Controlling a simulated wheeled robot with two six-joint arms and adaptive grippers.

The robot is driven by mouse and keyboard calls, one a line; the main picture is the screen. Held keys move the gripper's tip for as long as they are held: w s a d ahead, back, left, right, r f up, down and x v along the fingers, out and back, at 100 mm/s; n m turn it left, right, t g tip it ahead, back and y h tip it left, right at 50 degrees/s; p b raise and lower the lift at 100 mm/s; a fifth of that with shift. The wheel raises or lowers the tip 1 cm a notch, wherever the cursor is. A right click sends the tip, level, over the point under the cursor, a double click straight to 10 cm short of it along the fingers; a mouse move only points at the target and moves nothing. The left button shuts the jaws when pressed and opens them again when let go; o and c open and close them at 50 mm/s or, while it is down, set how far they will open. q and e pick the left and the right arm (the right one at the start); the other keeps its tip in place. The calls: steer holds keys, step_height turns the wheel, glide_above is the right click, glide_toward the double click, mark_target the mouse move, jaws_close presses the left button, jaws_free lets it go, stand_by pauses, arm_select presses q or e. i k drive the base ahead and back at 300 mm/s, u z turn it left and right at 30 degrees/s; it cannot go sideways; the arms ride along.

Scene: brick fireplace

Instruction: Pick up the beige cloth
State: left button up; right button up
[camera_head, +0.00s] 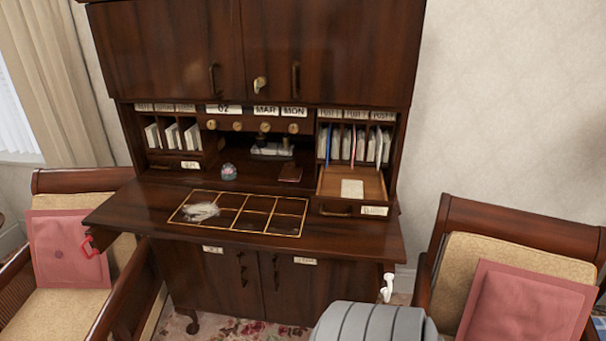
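A small crumpled pale beige-white cloth (201,212) lies on the fold-down top of a dark wooden desk (150,200). It is inside the left part of a gold-lined rectangular grid (262,215) on that top. Neither of my grippers shows in the head view.
Behind the grid are a small round patterned object (229,172), a metal piece (270,149) and a brown wallet-like item (290,172). An open drawer (330,184) holds a pale card (352,188). Chairs with pink cushions (66,248) stand on both sides.

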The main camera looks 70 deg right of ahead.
mark_target(350, 188)
steer(key=u, duration=0.05)
steer(key=i, duration=1.2)
steer(key=z, duration=1.7)
